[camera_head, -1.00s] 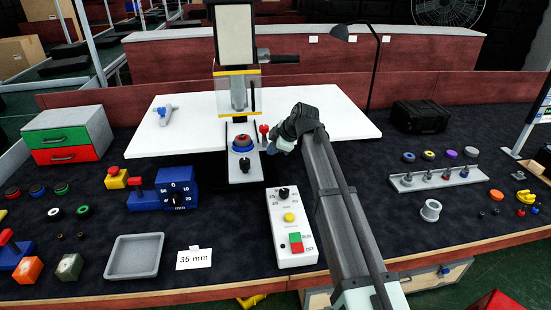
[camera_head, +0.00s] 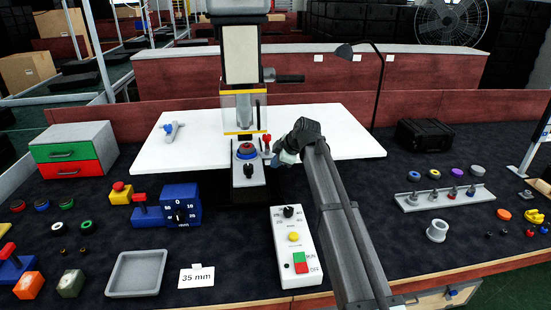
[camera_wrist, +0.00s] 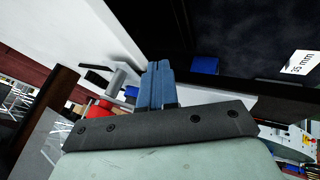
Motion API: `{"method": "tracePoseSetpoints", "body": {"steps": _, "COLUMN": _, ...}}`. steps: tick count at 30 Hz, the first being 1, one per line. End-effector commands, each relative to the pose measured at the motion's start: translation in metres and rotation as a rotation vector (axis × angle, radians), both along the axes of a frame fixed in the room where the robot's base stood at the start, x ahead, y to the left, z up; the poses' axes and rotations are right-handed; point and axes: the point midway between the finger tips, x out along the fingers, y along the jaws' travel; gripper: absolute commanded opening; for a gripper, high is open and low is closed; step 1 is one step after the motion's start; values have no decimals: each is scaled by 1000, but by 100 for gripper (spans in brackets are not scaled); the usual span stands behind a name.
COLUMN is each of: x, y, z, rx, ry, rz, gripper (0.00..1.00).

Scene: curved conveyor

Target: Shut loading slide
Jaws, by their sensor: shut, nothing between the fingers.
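The loading slide (camera_head: 249,176) is a light grey plate at the foot of the press (camera_head: 240,55), with a black knob near its front. A red and blue round part (camera_head: 246,151) sits on it, below and in front of the clear guard with yellow edges. My gripper (camera_head: 275,160) is just right of the slide, low beside the part. Whether it touches the slide cannot be told. In the wrist view, its blue fingers (camera_wrist: 157,85) are together and empty. A red rounded thing (camera_wrist: 98,108) shows left of them there.
A red-knobbed lever (camera_head: 266,139) stands close to my gripper. A white control box (camera_head: 295,240) stands in front, left of my arm. A blue dial unit (camera_head: 181,205) is to the left. A lamp pole (camera_head: 379,85) rises behind on the right.

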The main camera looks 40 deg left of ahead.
Motion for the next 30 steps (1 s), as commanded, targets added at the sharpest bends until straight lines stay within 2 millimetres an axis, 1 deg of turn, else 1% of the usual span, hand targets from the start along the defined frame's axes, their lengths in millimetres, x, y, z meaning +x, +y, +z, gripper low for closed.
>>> {"method": "tracePoseSetpoints", "body": {"steps": 1, "x": -11, "y": -11, "z": -1, "rx": 0, "ry": 0, "rz": 0, "gripper": 0}}
{"method": "tracePoseSetpoints", "body": {"steps": 2, "x": -7, "y": -13, "z": 8, "rx": 2, "ry": -2, "rz": -1, "gripper": 0}}
{"method": "tracePoseSetpoints", "body": {"steps": 6, "x": -8, "y": -29, "z": 31, "rx": 2, "ry": -2, "rz": -1, "gripper": 0}}
{"method": "tracePoseSetpoints", "body": {"steps": 12, "x": -10, "y": -49, "z": 58, "rx": 1, "ry": -1, "rz": -1, "gripper": 0}}
{"method": "tracePoseSetpoints", "body": {"steps": 16, "x": -11, "y": -57, "z": 71, "rx": 1, "ry": 0, "rz": 0, "gripper": 0}}
{"method": "tracePoseSetpoints", "body": {"steps": 20, "x": -12, "y": -63, "z": 77, "rx": 1, "ry": 0, "rz": 0, "gripper": 0}}
{"method": "tracePoseSetpoints", "body": {"steps": 22, "x": -23, "y": -68, "z": 80, "rx": 0, "ry": 1, "rz": 20, "gripper": 0}}
{"method": "tracePoseSetpoints", "body": {"steps": 23, "x": -33, "y": -72, "z": 82, "rx": 0, "ry": 1, "rz": 37, "gripper": 0}}
{"method": "tracePoseSetpoints", "body": {"steps": 27, "x": -90, "y": -91, "z": 91, "rx": -1, "ry": 0, "rz": 155, "gripper": 0}}
{"method": "tracePoseSetpoints", "body": {"steps": 30, "x": -120, "y": -100, "z": 97, "rx": 0, "ry": 0, "rz": 225, "gripper": 0}}
